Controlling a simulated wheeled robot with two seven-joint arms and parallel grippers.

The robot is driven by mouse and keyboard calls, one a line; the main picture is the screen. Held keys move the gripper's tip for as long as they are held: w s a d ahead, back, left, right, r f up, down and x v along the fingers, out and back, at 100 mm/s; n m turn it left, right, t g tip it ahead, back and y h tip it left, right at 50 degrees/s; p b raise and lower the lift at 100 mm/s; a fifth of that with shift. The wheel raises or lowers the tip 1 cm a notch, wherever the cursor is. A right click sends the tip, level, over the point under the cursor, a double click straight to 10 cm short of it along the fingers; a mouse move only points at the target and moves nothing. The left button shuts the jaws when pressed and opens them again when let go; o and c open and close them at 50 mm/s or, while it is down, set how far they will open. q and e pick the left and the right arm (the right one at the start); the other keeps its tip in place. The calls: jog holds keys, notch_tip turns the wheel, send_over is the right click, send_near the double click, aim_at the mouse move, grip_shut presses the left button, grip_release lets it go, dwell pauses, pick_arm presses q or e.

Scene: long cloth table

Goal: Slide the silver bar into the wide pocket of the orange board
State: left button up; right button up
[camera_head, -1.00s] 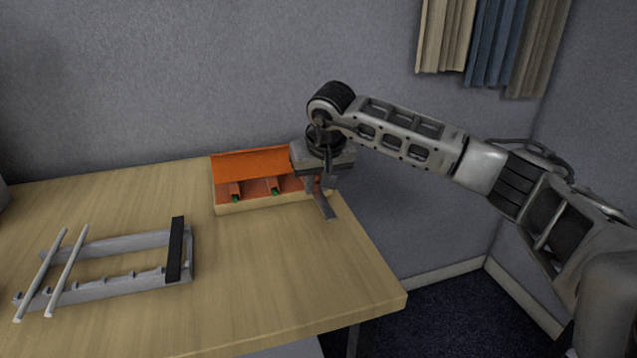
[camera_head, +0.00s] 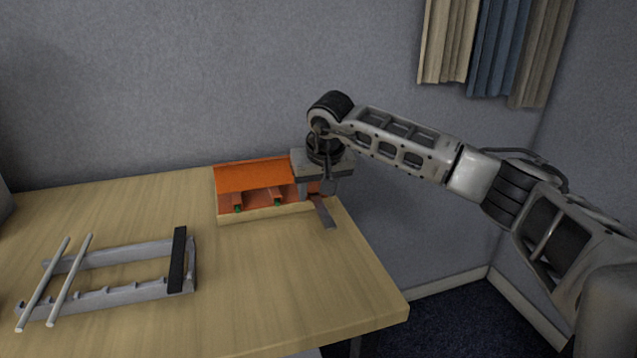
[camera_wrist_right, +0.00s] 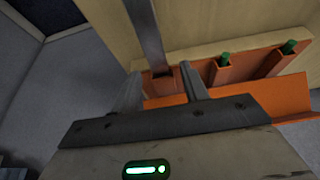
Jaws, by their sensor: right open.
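The orange board (camera_head: 252,178) sits at the table's back right, with several pockets facing the front. The silver bar (camera_head: 324,213) lies at its right end and points out toward the front edge. In the right wrist view the silver bar (camera_wrist_right: 146,30) has its inner end at the mouth of an orange pocket (camera_wrist_right: 162,84); how deep it sits is unclear. My right gripper (camera_head: 315,190) is open over this end of the board. In the right wrist view the right gripper (camera_wrist_right: 163,88) has its fingers apart, one on each side of the bar's line. My left gripper is not in view.
Two green-tipped pieces (camera_head: 238,207) (camera_head: 277,201) sit in the board's other pockets. A grey rack (camera_head: 120,292) with two pale rods (camera_head: 70,267) and a black bar (camera_head: 177,262) stands at the left. The table's front middle is clear. The wall is close behind the board.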

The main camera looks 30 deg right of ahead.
jog(key=v, duration=1.6)
